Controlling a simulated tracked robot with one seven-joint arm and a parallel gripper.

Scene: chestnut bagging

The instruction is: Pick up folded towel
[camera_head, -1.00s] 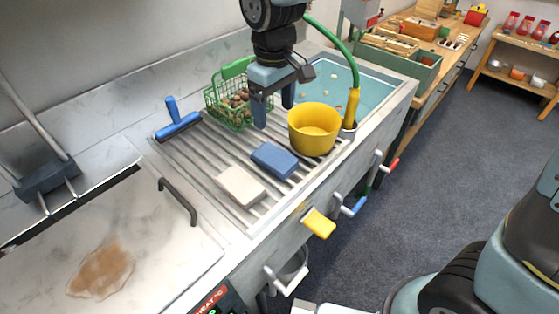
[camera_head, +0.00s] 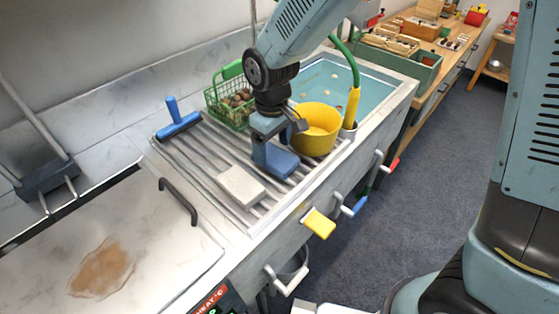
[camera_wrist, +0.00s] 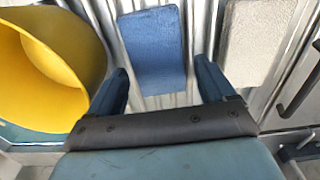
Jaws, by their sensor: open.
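Two flat, rounded blocks of cloth-like texture lie on the ribbed drainboard: a blue one (camera_head: 284,166) and a pale grey-white one (camera_head: 241,187). I cannot tell for sure which is the folded towel. My gripper (camera_head: 268,155) is over the blue one and partly hides it in the head view. In the wrist view my gripper (camera_wrist: 161,75) is open, with nothing between its fingers. The blue piece (camera_wrist: 153,48) lies just beyond the fingertips, roughly centred between them. The pale piece (camera_wrist: 258,42) lies to its right, outside the fingers.
A yellow tub (camera_head: 317,140) stands close to the right of the gripper; it also shows at left in the wrist view (camera_wrist: 50,70). A green basket of chestnuts (camera_head: 230,100) and a blue squeegee (camera_head: 178,125) are behind. A water basin (camera_head: 335,85) lies beyond.

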